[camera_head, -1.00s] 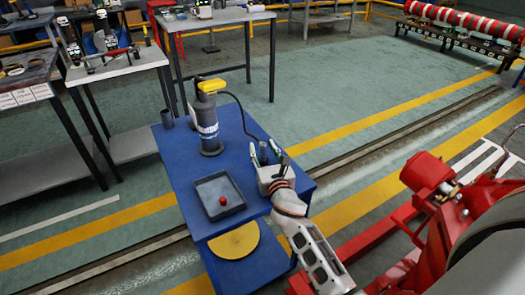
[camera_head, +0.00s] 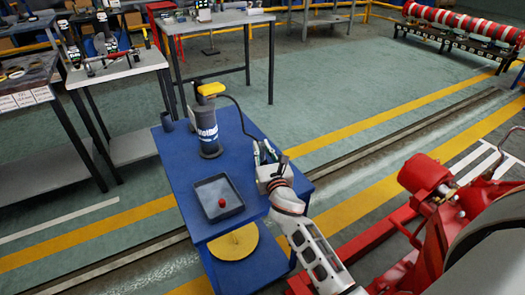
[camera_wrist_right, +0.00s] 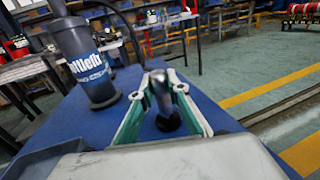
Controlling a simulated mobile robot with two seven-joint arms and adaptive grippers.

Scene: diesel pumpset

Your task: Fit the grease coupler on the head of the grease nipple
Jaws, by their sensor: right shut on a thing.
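My right gripper (camera_head: 268,152) is over the right side of the blue cart. In the right wrist view its green-padded fingers (camera_wrist_right: 161,100) are shut on a dark and silver cylindrical piece, which looks like the grease coupler (camera_wrist_right: 160,92). Its dark round end (camera_wrist_right: 168,122) shows between the fingers. A black hose (camera_head: 240,115) runs from the grey grease pump (camera_head: 207,130) with a yellow top towards the gripper. I cannot make out the grease nipple in either view. My left gripper is out of view.
The blue cart (camera_head: 180,178) also carries a grey tray (camera_head: 234,208) with a red round thing (camera_head: 222,203) in it. Red machinery (camera_head: 425,178) stands to the right of my arm. Workbenches stand behind the cart, with open floor between.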

